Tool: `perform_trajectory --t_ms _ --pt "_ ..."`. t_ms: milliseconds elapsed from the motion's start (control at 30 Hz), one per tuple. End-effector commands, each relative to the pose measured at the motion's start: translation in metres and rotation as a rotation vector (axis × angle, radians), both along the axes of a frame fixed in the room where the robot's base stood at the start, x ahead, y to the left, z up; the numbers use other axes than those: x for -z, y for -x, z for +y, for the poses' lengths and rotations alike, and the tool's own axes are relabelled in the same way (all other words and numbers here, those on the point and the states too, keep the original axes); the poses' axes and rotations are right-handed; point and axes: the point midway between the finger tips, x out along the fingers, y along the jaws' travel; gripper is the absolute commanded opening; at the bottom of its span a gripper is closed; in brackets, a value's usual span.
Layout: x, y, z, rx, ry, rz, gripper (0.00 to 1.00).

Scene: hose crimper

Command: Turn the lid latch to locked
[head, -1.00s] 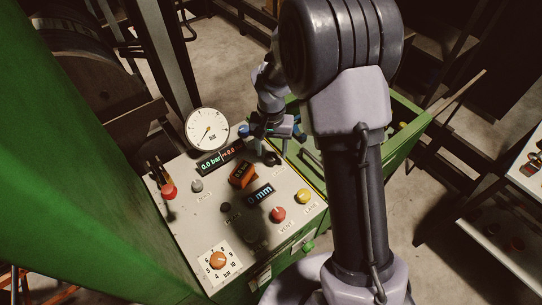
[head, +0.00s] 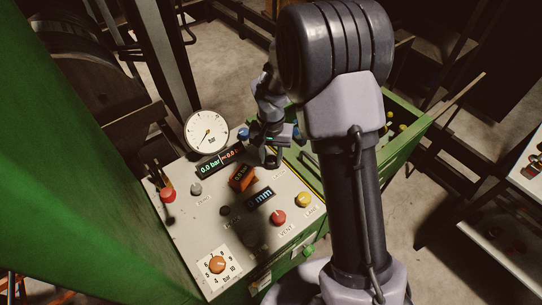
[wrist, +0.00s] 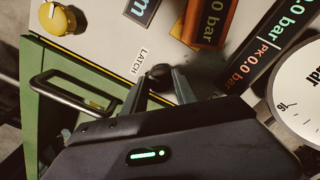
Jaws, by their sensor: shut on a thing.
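The lid latch is a small dark knob (wrist: 160,74) beside the printed word LATCH on the pale panel. In the wrist view my gripper (wrist: 158,82) has one finger on each side of this knob and is shut on it. In the head view my gripper (head: 271,158) is down at the panel's far right edge and mostly hides the latch. The knob's pointing direction and its locked mark cannot be made out.
The panel (head: 190,222) carries a round gauge (head: 207,132), a blue knob (head: 243,134), a yellow knob (head: 302,200) and a red vent knob (head: 278,217). A green lid with a dark bar handle (wrist: 75,95) lies close beside my gripper.

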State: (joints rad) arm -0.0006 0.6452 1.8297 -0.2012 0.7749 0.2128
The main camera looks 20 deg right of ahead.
Motion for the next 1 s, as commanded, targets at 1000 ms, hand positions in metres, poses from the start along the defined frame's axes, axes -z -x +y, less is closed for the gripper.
perform_trajectory --t_ms 1000 --pt "0.0019 -0.0004 0.0 0.845 0.0 -0.001 0.0"
